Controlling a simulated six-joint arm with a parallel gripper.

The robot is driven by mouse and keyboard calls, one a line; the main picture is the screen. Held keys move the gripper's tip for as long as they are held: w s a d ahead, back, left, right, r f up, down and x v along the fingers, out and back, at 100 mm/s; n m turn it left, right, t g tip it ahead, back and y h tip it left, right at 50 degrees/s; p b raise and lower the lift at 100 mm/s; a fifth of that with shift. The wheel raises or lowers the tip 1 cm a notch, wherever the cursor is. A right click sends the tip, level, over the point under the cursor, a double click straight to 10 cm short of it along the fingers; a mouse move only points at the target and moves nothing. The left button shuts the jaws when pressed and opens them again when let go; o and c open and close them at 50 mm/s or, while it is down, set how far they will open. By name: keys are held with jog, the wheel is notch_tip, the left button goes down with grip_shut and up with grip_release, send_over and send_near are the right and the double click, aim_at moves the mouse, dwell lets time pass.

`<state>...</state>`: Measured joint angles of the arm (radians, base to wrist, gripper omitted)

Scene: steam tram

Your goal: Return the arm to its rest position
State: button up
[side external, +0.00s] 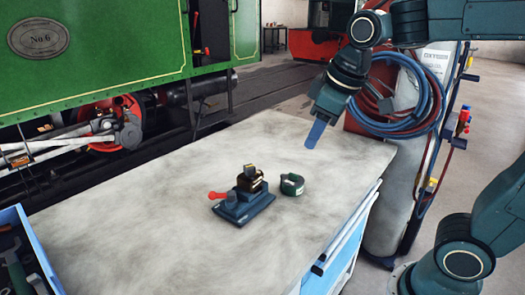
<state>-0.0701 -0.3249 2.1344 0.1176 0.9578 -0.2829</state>
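My gripper (317,133) hangs in the air above the far right part of the workbench top (130,210), pointing down. One blue finger shape shows at its tip; whether a second finger stands apart behind it is hidden. No object shows at the fingertip. On the bench, below and left of my gripper, sits a small dark blue fixture (244,208) with a red-knobbed lever (217,195). A dark brown block (250,179) with a yellowish top piece stands on it. A small dark green rounded object (292,184) lies just right of the fixture, apart from my gripper.
A green steam tram (120,60) stands behind the bench. A blue tray (40,255) with tools is at the lower left. A gas cylinder (390,190) with coiled blue and red hoses (432,95) stands right of the bench, near my arm.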

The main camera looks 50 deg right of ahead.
jog(key=s+f+m+t, duration=0.1)
jog(key=s+f, duration=0.3)
jog(key=s, duration=0.7)
jog(key=shift+s+m+y, duration=0.3)
jog(key=shift+m, duration=0.6)
jog(key=shift+w, duration=0.15)
jog(key=shift+c, duration=0.5)
